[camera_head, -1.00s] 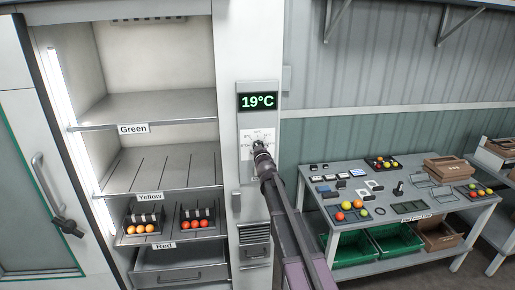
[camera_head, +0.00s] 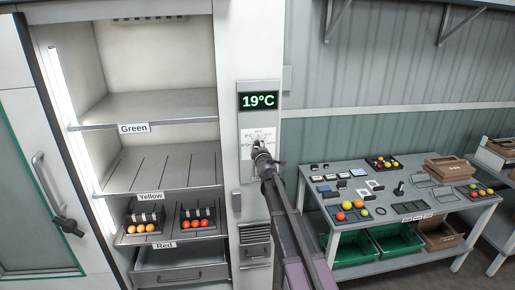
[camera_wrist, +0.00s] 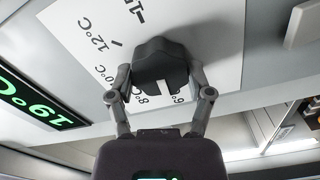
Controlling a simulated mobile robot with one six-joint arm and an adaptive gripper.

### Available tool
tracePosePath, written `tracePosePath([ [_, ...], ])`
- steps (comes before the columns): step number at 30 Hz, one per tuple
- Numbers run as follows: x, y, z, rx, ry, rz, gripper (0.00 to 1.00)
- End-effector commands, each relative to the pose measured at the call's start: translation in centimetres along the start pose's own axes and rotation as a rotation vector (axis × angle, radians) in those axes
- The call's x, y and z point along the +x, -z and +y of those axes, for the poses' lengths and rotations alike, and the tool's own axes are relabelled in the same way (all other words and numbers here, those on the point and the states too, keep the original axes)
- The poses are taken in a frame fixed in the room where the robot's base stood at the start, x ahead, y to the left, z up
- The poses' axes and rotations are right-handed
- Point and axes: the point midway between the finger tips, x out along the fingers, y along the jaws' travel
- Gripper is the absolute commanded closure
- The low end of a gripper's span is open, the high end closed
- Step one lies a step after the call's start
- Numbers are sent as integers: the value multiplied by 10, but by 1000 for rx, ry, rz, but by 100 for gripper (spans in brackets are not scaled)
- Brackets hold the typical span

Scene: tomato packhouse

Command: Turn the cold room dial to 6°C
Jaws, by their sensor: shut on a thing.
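The cold room dial (camera_wrist: 158,52) is a dark knob on a white scale plate (camera_wrist: 215,30). In the wrist view its white mark points between the 8°C and 6°C labels, and I cannot tell its exact reading. My gripper (camera_wrist: 161,74) is shut on the dial, with one finger on each side. In the head view my gripper (camera_head: 259,154) is at the scale plate and hides part of it. The green display (camera_head: 258,101) above the plate reads 19°C, and it shows at the left of the wrist view (camera_wrist: 35,100).
Left of the dial is an open cabinet with shelves labelled Green, Yellow and Red; trays of tomatoes (camera_head: 143,227) stand on the lower shelf. A grey worktable (camera_head: 395,215) with tomatoes and boxes stands to the right. Green crates (camera_head: 395,240) are beneath it.

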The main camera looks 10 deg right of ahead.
Motion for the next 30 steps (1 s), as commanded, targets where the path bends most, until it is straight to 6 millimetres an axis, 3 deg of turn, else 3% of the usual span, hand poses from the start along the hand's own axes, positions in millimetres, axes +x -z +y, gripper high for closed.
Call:
tracePosePath([
  [7,2,0,0,-88,0,2,81],
  [21,2,0,0,-106,0,0,81],
  [22,2,0,0,-106,0,0,27],
  [24,2,0,0,-105,0,0,6],
  [25,2,0,0,-105,0,0,0],
  [30,1,0,0,-104,0,0,0],
])
